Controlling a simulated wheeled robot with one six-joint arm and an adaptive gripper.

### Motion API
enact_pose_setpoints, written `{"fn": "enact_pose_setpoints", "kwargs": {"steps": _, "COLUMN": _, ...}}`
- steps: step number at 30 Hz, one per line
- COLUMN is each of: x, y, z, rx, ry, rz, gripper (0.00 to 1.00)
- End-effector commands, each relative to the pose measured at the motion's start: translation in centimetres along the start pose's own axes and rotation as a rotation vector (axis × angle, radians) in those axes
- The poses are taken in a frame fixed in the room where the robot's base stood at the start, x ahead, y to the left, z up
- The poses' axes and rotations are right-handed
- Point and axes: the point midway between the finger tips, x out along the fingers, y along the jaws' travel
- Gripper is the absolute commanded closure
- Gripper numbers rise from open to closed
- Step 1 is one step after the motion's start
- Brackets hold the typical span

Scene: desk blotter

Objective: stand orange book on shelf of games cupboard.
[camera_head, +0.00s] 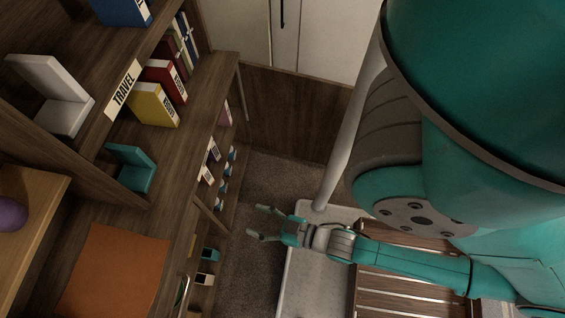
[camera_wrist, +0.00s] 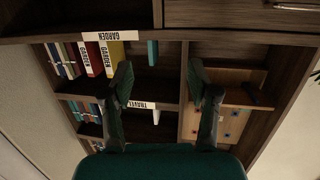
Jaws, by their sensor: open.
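My gripper (camera_head: 258,222) is open and empty, held out in front of the shelving. Its two fingers are spread in the wrist view (camera_wrist: 160,78), with nothing between them. A flat orange rectangle (camera_head: 115,272) lies on a wooden surface at the lower left of the head view; I cannot tell whether it is the orange book or a blotter. No other orange book is clear to me. The wooden shelving (camera_head: 205,105) fills the left of the head view and shows ahead in the wrist view (camera_wrist: 225,50). No label naming games is readable.
A yellow book (camera_head: 152,106) and a red book (camera_head: 166,80) stand on a shelf near a TRAVEL label (camera_head: 124,90). A teal bookend (camera_head: 131,165) and a white bookend (camera_head: 52,95) stand nearby. A purple round object (camera_head: 10,214) sits at the left edge. Carpet (camera_head: 262,178) is clear.

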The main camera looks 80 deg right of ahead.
Motion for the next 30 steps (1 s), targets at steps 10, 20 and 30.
{"fn": "enact_pose_setpoints", "kwargs": {"steps": 10, "x": -8.1, "y": -1.5, "z": -9.7, "rx": -0.023, "ry": -0.080, "rz": -0.116, "gripper": 0.40}}
{"fn": "enact_pose_setpoints", "kwargs": {"steps": 20, "x": -9.3, "y": -1.7, "z": -12.0, "rx": -0.029, "ry": -0.097, "rz": -0.142, "gripper": 0.40}}
{"fn": "enact_pose_setpoints", "kwargs": {"steps": 30, "x": -9.3, "y": -1.7, "z": -12.0, "rx": -0.029, "ry": -0.096, "rz": -0.141, "gripper": 0.13}}
